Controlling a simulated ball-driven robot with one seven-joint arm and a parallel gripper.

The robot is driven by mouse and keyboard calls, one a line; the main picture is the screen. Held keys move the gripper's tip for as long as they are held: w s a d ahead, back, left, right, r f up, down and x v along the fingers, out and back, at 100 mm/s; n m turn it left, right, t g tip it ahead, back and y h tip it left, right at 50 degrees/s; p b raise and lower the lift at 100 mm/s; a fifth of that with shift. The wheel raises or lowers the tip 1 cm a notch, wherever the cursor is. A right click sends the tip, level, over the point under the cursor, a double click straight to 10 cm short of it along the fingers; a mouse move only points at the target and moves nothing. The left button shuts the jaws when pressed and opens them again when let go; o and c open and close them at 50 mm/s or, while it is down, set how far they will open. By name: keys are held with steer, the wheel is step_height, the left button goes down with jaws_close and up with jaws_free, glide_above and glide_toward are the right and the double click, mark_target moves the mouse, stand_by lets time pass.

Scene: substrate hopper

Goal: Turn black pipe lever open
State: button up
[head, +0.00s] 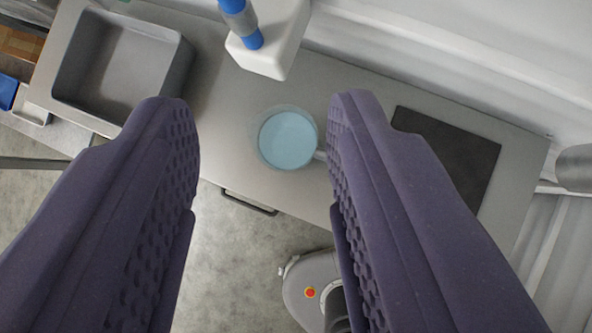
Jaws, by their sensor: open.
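My gripper (256,100) shows as two purple, textured fingers reaching up from the bottom of the head view. It is open, with a wide empty gap between the fingers. I cannot make out a black pipe lever in this view. A blue and grey pipe (240,20) rises from a white block (270,42) at the top, beyond the fingertips; no black lever shows on the visible part. The pipe's upper part is cut off by the picture edge.
A grey basin (172,72) is left, a dark panel (455,150) right. A dark handle (249,202) sits on the counter's front.

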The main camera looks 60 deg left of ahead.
steer(key=shift+f, duration=0.2)
